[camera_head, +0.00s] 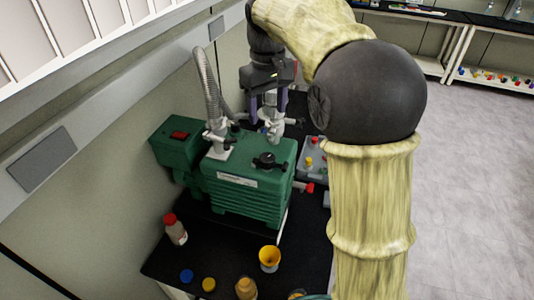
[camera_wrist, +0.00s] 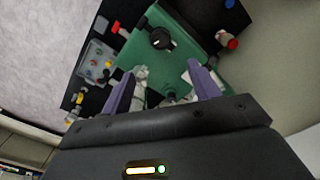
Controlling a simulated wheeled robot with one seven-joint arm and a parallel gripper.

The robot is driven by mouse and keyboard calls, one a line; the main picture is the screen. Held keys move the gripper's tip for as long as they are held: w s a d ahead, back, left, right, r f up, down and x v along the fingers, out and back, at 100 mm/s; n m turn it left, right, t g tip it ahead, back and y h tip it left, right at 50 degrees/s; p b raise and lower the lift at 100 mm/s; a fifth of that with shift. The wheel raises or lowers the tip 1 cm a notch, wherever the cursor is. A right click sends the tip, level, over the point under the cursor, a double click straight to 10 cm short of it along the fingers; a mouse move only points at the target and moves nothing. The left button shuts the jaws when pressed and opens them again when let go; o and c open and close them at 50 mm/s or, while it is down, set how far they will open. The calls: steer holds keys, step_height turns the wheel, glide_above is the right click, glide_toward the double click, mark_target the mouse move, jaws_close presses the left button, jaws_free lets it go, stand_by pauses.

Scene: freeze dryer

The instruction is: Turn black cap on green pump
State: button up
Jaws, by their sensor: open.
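The green pump (camera_head: 245,182) stands on a black bench, and its green top also shows in the wrist view (camera_wrist: 190,30). The black cap (camera_head: 268,161) sits on top of the pump near its front right; in the wrist view the black cap (camera_wrist: 160,38) lies beyond my fingertips, apart from them. My gripper (camera_head: 267,108) is behind and above the pump in the head view, pointing down. In the wrist view its two purple fingers (camera_wrist: 163,85) are spread. Pale metal fittings show between and below them, and I cannot tell whether the fingers touch these.
A grey corrugated hose (camera_head: 209,85) rises from a metal fitting on the pump's left. A wall runs along the left.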

mark_target(267, 157)
step_height(267, 157, down, 15)
steer(key=shift+r+p, duration=0.15)
steer(key=shift+p, duration=0.45)
steer(key=c, duration=1)
